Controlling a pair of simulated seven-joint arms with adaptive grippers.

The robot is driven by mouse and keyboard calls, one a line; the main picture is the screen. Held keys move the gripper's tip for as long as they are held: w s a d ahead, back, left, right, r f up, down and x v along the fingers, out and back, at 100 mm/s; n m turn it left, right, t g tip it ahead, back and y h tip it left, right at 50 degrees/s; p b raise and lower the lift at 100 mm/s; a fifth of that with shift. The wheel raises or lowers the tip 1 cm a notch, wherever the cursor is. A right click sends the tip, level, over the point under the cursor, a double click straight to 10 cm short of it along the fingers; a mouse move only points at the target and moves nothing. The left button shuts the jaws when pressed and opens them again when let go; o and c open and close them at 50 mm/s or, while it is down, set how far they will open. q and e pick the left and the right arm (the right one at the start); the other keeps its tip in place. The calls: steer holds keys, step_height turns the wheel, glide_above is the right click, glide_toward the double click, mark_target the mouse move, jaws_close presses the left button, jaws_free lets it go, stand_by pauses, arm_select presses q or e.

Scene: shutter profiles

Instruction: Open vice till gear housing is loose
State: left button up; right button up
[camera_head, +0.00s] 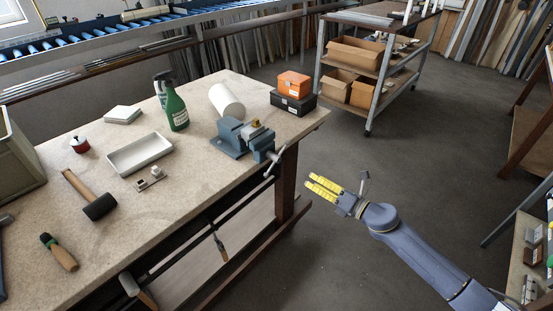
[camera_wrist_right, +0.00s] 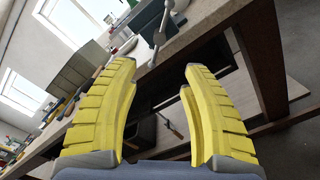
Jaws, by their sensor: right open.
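The blue-grey vice (camera_head: 232,136) is fixed at the right corner of the workbench. Its screw and handle bar (camera_head: 273,163) stick out past the bench edge. A small grey part with a brass-coloured top, likely the gear housing (camera_head: 256,125), sits between the jaws; I cannot tell how tightly. My right gripper (camera_head: 309,182) is open and empty, with yellow fingers, out over the floor to the right of the handle and apart from it. In the right wrist view the handle (camera_wrist_right: 159,36) shows beyond the open fingertips. My left gripper is not in view.
The workbench (camera_head: 215,180) also holds a green spray bottle (camera_head: 176,108), a white cylinder (camera_head: 226,100), orange (camera_head: 294,83) and black (camera_head: 293,104) boxes, a white tray (camera_head: 140,154) and a mallet (camera_head: 90,196). A shelf trolley (camera_head: 368,68) stands behind. The floor around my right gripper is clear.

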mark_target(276, 157)
steer(key=x, duration=1.7)
steer(key=shift+w+a, duration=0.1)
steer(key=shift+w, duration=0.05)
jaws_close()
